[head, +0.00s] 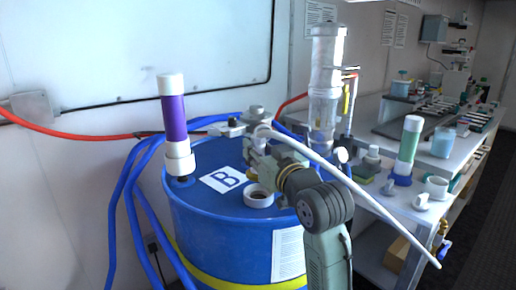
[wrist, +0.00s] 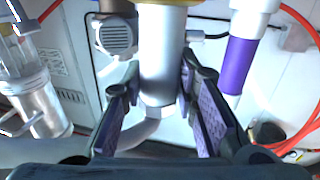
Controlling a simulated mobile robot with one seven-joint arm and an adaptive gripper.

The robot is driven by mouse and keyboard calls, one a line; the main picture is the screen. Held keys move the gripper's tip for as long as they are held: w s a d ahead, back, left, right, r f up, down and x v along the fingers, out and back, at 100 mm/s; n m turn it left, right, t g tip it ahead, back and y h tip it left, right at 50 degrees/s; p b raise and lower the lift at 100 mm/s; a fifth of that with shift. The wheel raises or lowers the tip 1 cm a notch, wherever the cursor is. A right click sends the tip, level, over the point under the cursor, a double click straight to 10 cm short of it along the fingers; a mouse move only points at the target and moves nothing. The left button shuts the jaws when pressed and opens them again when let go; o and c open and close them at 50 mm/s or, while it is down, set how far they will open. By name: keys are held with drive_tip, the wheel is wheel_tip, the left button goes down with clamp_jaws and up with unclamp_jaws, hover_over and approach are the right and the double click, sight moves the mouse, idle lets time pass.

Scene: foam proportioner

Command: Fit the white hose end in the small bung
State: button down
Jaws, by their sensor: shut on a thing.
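My gripper (head: 257,148) is above the far part of the blue drum's lid (head: 215,155). In the wrist view its two purple-padded fingers (wrist: 160,95) are shut around a pale, upright cylindrical piece (wrist: 160,55), which looks like the white hose end. The white hose (head: 365,200) runs from the gripper to the right and down, past the drum, its far tip hanging free. A white ring with a dark opening (head: 258,196) is on the lid, nearer than the gripper. I cannot tell for sure which fitting is the small bung; the arm hides part of the lid.
A purple and white cylinder (head: 174,120) stands upright on the lid's left side. A clear column (head: 325,90) stands behind the drum. Blue hoses (head: 130,190) and a red hose (head: 85,134) run at the left. A bench (head: 425,165) with bottles is at the right.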

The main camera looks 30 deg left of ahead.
drive_tip(key=shift+f+b, duration=1.4)
drive_tip(key=shift+f, duration=0.55)
drive_tip(key=shift+d, duration=0.2)
drive_tip(key=shift+f, duration=0.6)
drive_tip(key=c, duration=1.6)
unclamp_jaws()
drive_tip(key=shift+o, duration=0.2)
drive_tip(key=v, duration=1.1)
